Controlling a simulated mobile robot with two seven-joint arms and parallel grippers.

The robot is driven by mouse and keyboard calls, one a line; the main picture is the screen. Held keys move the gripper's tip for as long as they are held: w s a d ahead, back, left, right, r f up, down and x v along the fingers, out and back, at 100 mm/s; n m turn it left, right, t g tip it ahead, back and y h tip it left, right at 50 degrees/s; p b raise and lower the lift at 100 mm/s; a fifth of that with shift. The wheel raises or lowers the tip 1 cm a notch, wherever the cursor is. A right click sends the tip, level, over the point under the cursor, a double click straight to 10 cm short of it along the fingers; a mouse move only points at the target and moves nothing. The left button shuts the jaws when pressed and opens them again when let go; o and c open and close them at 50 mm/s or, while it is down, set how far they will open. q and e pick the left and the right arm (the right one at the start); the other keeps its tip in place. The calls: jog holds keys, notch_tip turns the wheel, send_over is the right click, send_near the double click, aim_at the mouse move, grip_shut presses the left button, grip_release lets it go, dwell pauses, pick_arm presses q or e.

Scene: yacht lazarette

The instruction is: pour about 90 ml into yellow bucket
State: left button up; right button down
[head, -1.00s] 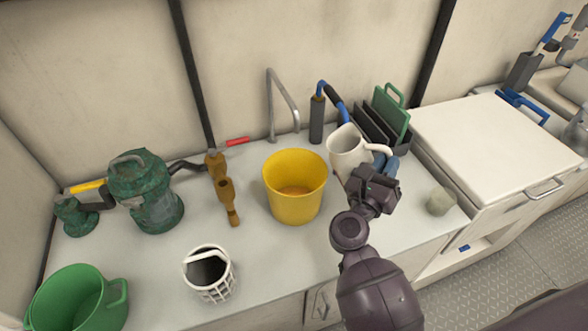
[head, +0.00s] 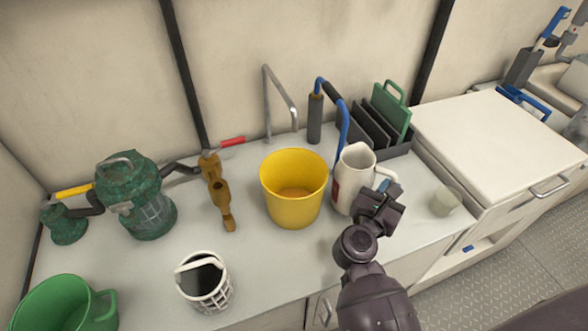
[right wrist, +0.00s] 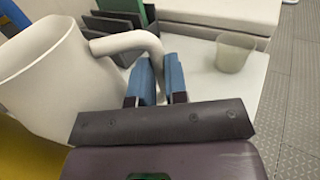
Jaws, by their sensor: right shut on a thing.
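The yellow bucket (head: 292,205) stands upright on the counter in the head view. A brownish patch shows at its bottom; I cannot tell whether it is liquid. A white jug (head: 350,185) with a reddish mark on its side is just right of the bucket, close to upright. My right gripper (head: 384,188) is shut on the jug's handle. In the right wrist view the blue fingers (right wrist: 158,82) pinch the end of the handle of the jug (right wrist: 45,75). The jug's contents are hidden, and I cannot tell whether its base touches the counter. My left gripper is out of view.
A small translucent cup (head: 445,201) stands right of my gripper. Behind are a blue-handled pump (head: 315,118), a rack of boards (head: 375,130) and a metal tap (head: 280,100). Left are brown fittings (head: 220,195), a white basket (head: 204,285), a green lantern (head: 145,205) and a green bucket (head: 70,305).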

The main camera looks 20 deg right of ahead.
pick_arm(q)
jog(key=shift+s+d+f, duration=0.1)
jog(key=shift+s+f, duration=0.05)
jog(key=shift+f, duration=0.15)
